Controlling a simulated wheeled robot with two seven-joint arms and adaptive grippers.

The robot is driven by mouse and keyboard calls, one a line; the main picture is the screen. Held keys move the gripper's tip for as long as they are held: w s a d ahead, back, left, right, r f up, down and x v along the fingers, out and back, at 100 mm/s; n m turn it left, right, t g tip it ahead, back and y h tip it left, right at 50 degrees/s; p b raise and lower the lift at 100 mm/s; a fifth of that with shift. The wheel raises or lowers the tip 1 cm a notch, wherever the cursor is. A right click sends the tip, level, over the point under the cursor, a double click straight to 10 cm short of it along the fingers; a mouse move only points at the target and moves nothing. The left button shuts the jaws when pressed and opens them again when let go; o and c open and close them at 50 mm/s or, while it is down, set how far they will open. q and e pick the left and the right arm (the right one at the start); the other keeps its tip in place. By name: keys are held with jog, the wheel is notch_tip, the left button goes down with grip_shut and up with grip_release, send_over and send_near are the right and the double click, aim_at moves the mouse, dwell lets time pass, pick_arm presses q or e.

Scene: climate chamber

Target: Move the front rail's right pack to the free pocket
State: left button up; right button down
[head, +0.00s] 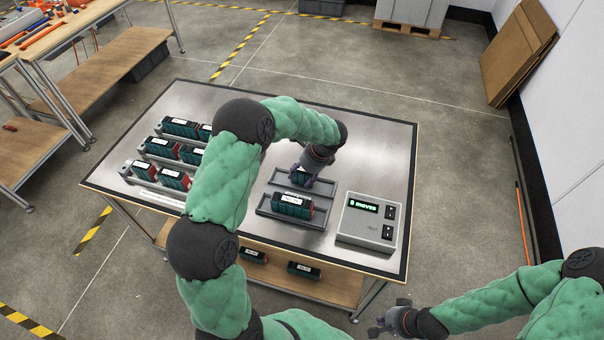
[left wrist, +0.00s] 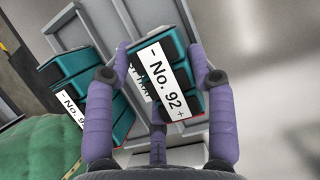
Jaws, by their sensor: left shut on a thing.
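My left gripper (head: 318,165) is over the rear of two grey trays right of the table's middle. It is shut on a teal pack labelled No. 92 (left wrist: 163,77), which partly shows under the fingers in the head view (head: 299,177). I cannot tell whether this pack rests in the tray or is just above it. Another teal pack (head: 292,206) lies in the front tray (head: 262,208); a labelled pack also shows at left in the left wrist view (left wrist: 82,85). My right gripper (head: 388,322) is low at the front right, off the table; its finger opening is unclear.
Three grey rails with teal and red packs stand at the table's left, partly hidden by my left arm: rear (head: 180,127), middle (head: 161,146), front (head: 174,179). A grey box (head: 367,222) with a "moves" display stands at right. Packs (head: 304,270) lie on the lower shelf.

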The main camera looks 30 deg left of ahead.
aim_at(302, 171)
pick_arm(q)
jog(key=shift+f, duration=0.45)
dwell(1.3)
dwell(0.8)
jog(key=o, duration=1.7)
jog(key=shift+c, duration=0.2)
jog(key=shift+o, duration=1.2)
jog(key=shift+r, duration=0.1)
jog(key=shift+r+p, duration=3)
jog(key=shift+r, duration=0.65)
